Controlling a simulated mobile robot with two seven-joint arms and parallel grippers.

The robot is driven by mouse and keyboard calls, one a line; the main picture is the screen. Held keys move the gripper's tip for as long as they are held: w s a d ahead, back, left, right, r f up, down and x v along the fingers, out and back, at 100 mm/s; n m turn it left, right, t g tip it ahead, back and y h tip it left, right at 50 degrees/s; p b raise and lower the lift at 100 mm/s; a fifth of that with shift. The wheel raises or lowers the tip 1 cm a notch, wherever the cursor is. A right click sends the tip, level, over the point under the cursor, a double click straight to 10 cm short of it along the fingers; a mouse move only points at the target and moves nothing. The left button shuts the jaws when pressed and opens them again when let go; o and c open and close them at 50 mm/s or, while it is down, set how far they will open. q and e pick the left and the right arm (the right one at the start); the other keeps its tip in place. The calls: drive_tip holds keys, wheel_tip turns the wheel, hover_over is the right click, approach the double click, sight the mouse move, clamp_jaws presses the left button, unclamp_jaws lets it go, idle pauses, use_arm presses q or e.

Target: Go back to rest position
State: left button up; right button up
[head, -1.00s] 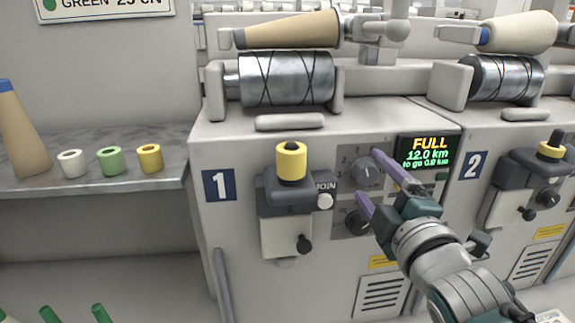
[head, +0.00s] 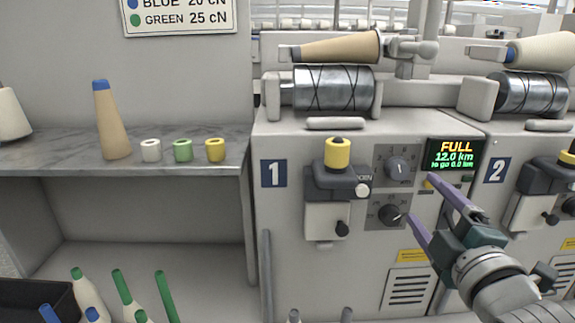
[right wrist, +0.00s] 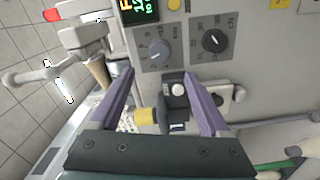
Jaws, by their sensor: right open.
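My right gripper (head: 422,206) is open and empty in front of the panel of station 1, its two purple fingers spread apart. In the right wrist view the open fingers (right wrist: 165,105) frame the yellow bobbin and the tension unit, with clear space between. The yellow bobbin (head: 337,153) sits on top of the dark tension unit (head: 340,184) of station 1. Two knobs (head: 397,170) and a display (head: 455,154) reading FULL 12.0 km are on the panel close to the gripper. My left gripper is out of view.
A shelf (head: 80,150) at the left holds a tan cone (head: 110,120) and white (head: 151,150), green (head: 183,150) and yellow (head: 215,150) bobbins. Station 2 (head: 545,195) is at the right.

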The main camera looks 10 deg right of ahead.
drive_tip(key=s+a+r+m+g+y+p, duration=0.1)
drive_tip(key=s+a+r+m+g+p, duration=0.35)
drive_tip(key=s+r+p, duration=0.35)
drive_tip(key=s+a+r+m+g+y+p, duration=0.25)
drive_tip(key=s+a+r+g+p, duration=0.2)
drive_tip(key=s+p, duration=0.45)
drive_tip(key=s+a+r+m+g+y+p, duration=0.1)
drive_tip(key=s+a+r+m+g+p, duration=0.3)
drive_tip(key=s+r+p, duration=0.45)
wheel_tip(320, 180, up, 34)
drive_tip(key=s+g+p, duration=0.1)
drive_tip(key=p, duration=3.3)
drive_tip(key=shift+d, duration=0.4)
drive_tip(key=shift+s, duration=0.1)
